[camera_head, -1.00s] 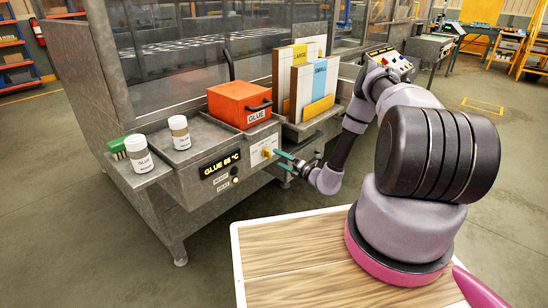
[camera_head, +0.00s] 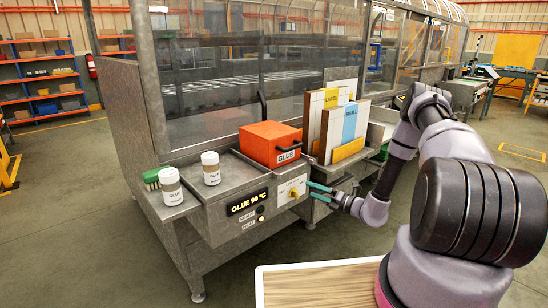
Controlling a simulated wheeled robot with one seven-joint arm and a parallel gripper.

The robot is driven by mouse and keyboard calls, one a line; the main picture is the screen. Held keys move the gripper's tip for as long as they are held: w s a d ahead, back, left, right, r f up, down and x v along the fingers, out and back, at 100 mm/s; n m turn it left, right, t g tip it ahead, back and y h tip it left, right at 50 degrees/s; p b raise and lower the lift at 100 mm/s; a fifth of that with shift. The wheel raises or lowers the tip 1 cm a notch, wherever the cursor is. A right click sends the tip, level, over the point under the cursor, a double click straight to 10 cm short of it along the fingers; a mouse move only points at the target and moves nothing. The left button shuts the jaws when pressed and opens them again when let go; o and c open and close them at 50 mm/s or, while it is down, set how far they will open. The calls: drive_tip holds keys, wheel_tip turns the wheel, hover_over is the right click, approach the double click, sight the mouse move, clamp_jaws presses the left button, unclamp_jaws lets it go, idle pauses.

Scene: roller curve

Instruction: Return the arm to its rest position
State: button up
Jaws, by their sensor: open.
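My gripper (camera_head: 320,192) is open and empty, with its teal fingers pointing left. It is in front of the machine's glue panel, just right of the yellow knob (camera_head: 294,193). A small gap seems to lie between the fingertips and the knob, but contact is hard to judge at this size. My arm (camera_head: 405,150) reaches from the right foreground, bent at the elbow, down to the gripper.
An orange glue box (camera_head: 270,146) sits on the machine's ledge, left of upright boards (camera_head: 342,125). Two white-lidded jars (camera_head: 211,168) and a green brush (camera_head: 152,177) stand farther left. The machine's metal frame (camera_head: 150,90) rises behind. Open floor (camera_head: 70,230) lies to the left.

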drive_tip(key=s+a+r+n+g, duration=0.2)
drive_tip(key=s+r+n+g, duration=0.15)
drive_tip(key=r+n, duration=0.45)
drive_tip(key=s+a+r+n+g, duration=0.3)
drive_tip(key=r+n+g, duration=0.15)
drive_tip(key=r, duration=0.65)
drive_tip(key=s+a+r+n+g, duration=0.2)
drive_tip(key=s+r+n+g, duration=0.2)
drive_tip(key=r+n, duration=0.4)
drive_tip(key=s+d+r+n+t+h, duration=0.3)
drive_tip(key=s+r+n, duration=0.4)
drive_tip(key=s+r, duration=0.3)
drive_tip(key=s+d+r+n+t+h, duration=0.3)
drive_tip(key=s+d+r+n+h, duration=0.2)
drive_tip(key=s+r+h, duration=0.3)
drive_tip(key=s+r+n, duration=0.1)
drive_tip(key=s+r, duration=0.1)
drive_tip(key=s, duration=0.2)
drive_tip(key=shift+d+n+t, duration=0.2)
drive_tip(key=shift+n+t, duration=0.15)
drive_tip(key=shift+t, duration=0.05)
